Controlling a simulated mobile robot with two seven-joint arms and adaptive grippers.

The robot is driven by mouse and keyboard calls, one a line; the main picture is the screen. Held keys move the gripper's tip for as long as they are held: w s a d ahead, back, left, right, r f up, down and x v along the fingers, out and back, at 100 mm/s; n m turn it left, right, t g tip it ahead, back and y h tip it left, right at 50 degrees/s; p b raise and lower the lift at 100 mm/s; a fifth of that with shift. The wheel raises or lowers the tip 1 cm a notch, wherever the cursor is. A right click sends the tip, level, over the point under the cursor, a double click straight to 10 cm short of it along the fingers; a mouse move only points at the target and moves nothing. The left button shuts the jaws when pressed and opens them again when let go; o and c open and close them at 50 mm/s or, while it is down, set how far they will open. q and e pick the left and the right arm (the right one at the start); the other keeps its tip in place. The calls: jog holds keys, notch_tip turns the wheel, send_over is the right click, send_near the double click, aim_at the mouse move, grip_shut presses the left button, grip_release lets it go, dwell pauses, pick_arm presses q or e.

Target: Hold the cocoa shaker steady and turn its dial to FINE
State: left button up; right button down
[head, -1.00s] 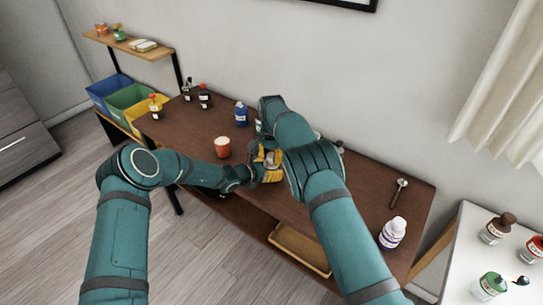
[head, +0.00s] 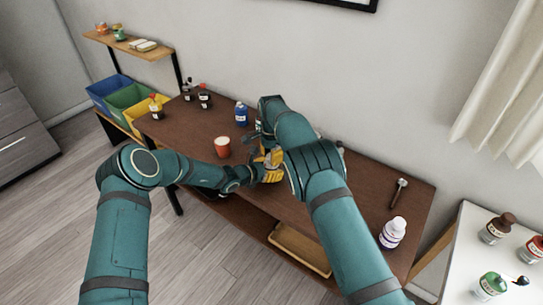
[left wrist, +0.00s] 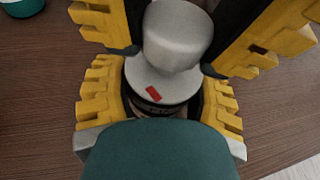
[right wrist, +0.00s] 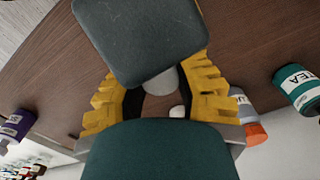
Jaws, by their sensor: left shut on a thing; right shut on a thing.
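The cocoa shaker is mostly hidden by my grippers in the head view. In the left wrist view it has a dark body, a pale collar with a red mark (left wrist: 153,94), and a rounded grey knob, the dial (left wrist: 178,35). My left gripper (left wrist: 163,98) is shut on the body, its yellow fingers on both sides. My right gripper (right wrist: 158,95) is shut around the grey knob, its fingers coming in from the top of the left wrist view. Both grippers meet at the table's front middle in the head view (head: 268,165). No lettering on the dial is legible.
A red cup (head: 222,147) and blue bottle (head: 241,114) stand left of the grippers on the brown table (head: 350,185). A teal container marked TEA (right wrist: 300,92) is close by. A white-and-purple bottle (head: 392,234) stands at the right end. An open tray (head: 300,250) sits below.

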jog(key=m, duration=0.6)
jog(key=shift+m, duration=0.3)
dwell(0.5)
jog(key=c, duration=0.6)
grip_release()
jog(key=shift+o, duration=0.2)
notch_tip(320, 180, up, 12)
